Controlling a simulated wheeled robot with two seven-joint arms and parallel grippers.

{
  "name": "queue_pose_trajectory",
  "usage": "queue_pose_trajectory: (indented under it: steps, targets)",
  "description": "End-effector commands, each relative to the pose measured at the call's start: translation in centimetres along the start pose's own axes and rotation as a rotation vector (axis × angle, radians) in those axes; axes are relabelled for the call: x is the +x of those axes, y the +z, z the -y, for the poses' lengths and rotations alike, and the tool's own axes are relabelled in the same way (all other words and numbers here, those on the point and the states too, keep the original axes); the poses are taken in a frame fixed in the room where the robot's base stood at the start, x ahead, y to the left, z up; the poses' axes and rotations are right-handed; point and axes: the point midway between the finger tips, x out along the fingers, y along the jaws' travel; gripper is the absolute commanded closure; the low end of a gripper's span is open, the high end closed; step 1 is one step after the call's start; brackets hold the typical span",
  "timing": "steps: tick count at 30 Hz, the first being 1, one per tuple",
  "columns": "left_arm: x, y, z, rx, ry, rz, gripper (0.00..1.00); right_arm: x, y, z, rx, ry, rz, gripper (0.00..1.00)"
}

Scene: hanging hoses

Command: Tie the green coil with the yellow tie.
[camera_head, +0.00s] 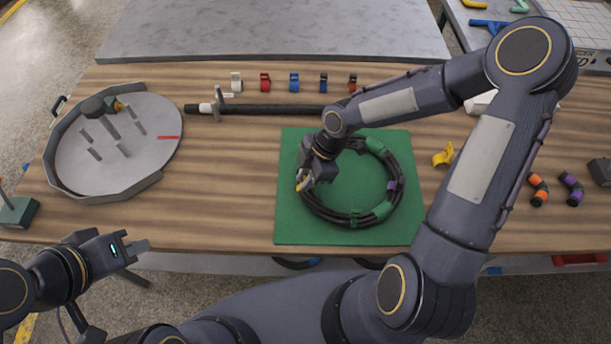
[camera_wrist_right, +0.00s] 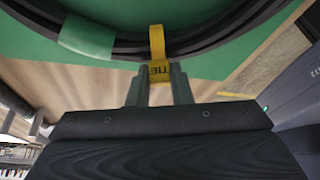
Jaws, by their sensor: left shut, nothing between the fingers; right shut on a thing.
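The green coil (camera_head: 325,212) is a ring of dark hose with green bands and lies on a green mat (camera_head: 290,226). It crosses the top of the right wrist view (camera_wrist_right: 200,42), with a green band (camera_wrist_right: 87,37). A yellow tie (camera_wrist_right: 157,42) lies across the coil's hose in the right wrist view. Its lettered end is between the fingers of my right gripper (camera_wrist_right: 157,78), which is shut on it. In the head view my right gripper (camera_head: 303,182) is at the coil's left side. My left gripper (camera_head: 135,246) is shut and empty, off the table's front edge.
Another yellow piece (camera_head: 443,155) lies right of the mat. A round grey tray (camera_head: 75,165) stands at the left. A black rod (camera_head: 275,109) and several small coloured clips (camera_head: 294,82) lie behind the mat. Orange and purple pieces (camera_head: 538,188) lie at the right.

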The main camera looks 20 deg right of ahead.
Motion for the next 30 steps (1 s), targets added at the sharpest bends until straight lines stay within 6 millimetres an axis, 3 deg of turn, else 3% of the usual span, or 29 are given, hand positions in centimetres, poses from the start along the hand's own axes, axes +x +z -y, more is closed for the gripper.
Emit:
queue_pose_trajectory:
  steps: [8,9,15,23,30]
  targets:
    - [0.1,0.0,0.0,0.000,0.000,0.000,1.00,0.1,0.1,0.0,0.000,0.000,0.000,1.00]
    - [0.1,0.0,0.0,0.000,0.000,0.000,1.00,0.1,0.1,0.0,0.000,0.000,0.000,0.79]
    - [0.1,0.0,0.0,0.000,0.000,0.000,1.00,0.1,0.0,0.0,0.000,0.000,0.000,0.56]
    - [0.1,0.0,0.0,0.000,0.000,0.000,1.00,0.0,0.1,0.0,0.000,0.001,0.000,0.56]
    - [-0.1,-0.1,0.0,0.000,0.000,0.000,1.00,-3.3,0.1,-0.1,0.002,0.007,0.002,0.56]
